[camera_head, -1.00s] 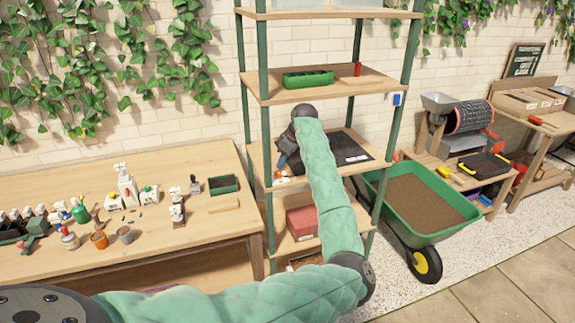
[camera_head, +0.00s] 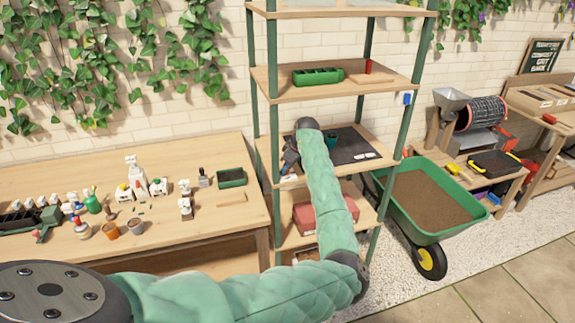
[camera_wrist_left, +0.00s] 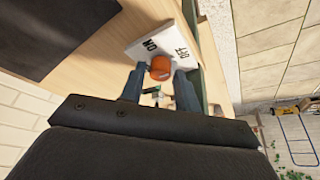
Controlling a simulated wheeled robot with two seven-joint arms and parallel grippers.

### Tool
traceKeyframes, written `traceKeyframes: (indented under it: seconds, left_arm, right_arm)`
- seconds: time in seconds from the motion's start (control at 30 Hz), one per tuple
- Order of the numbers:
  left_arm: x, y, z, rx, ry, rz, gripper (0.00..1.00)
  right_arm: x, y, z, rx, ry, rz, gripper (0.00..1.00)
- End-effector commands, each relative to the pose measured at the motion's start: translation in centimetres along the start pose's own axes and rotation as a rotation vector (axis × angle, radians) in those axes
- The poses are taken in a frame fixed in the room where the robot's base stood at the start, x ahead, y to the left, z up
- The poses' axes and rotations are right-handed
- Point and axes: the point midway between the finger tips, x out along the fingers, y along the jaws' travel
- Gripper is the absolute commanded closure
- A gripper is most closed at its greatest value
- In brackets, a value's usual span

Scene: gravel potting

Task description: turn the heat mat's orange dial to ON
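The orange dial (camera_wrist_left: 160,67) shows in the left wrist view on a white control box with the words ON and OFF (camera_wrist_left: 152,45). Which word the dial points at is too small to tell. My left gripper (camera_wrist_left: 160,72) has one finger on each side of the dial, with a narrow gap showing between dial and fingers. It is open. In the head view, my left gripper (camera_head: 288,165) is at the left front of the middle shelf, where my arm partly hides the black heat mat (camera_head: 352,146). My right gripper is not in view.
A dark green pot (camera_head: 331,139) stands on the mat beside my forearm. Green shelf posts (camera_head: 271,130) rise close to my gripper. A potting table (camera_head: 120,250) with several small items is at the left, a green wheelbarrow (camera_head: 435,235) at the right.

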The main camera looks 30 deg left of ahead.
Motion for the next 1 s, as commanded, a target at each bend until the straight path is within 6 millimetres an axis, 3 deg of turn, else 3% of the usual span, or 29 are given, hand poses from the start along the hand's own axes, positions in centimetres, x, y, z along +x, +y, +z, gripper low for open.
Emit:
traceKeyframes:
  seconds: [0.3,0.47,0.87,0.93,1.0]
  left_arm:
    - [0.2,0.0,0.1,0.0,-0.001,0.0,0.7]
    - [0.2,0.0,0.1,0.0,-0.001,0.0,1.0]
    - [0.3,0.1,0.1,-0.062,-0.002,-0.026,1.0]
    - [0.4,0.2,0.2,-0.097,-0.001,-0.04,1.0]
    - [0.5,0.2,0.2,-0.14,-0.001,-0.059,1.0]
  right_arm:
    - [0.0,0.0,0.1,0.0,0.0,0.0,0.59]
    - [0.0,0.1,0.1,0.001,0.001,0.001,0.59]
    - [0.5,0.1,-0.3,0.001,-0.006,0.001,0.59]
    - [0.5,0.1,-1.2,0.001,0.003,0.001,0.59]
    - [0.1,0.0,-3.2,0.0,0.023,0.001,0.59]
